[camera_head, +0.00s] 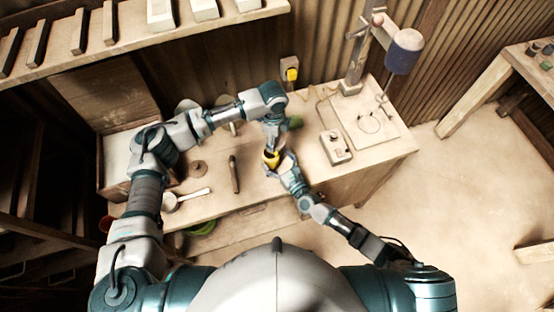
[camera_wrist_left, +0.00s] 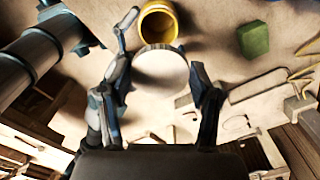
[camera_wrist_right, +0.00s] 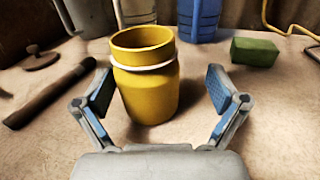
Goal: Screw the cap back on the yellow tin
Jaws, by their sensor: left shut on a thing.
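The yellow tin (camera_wrist_right: 148,90) stands upright on the bench with its mouth open and a pale ring around its neck. It also shows in the head view (camera_head: 271,159) and at the top of the left wrist view (camera_wrist_left: 158,24). My left gripper (camera_wrist_left: 163,85) is shut on a pale round cap (camera_wrist_left: 160,72), held just beside the tin in that view and apart from its mouth. My right gripper (camera_wrist_right: 160,92) is open, its fingers on either side of the tin, with a clear gap at the right finger. In the head view the cap is hidden by my left gripper (camera_head: 272,140).
A green block (camera_wrist_right: 254,52) lies behind the tin to the right. A dark rod (camera_head: 234,174) and a brown disc (camera_head: 197,168) lie to the left. A pale ladle (camera_head: 186,198) lies near the front edge. A grey box (camera_head: 335,147) stands to the right.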

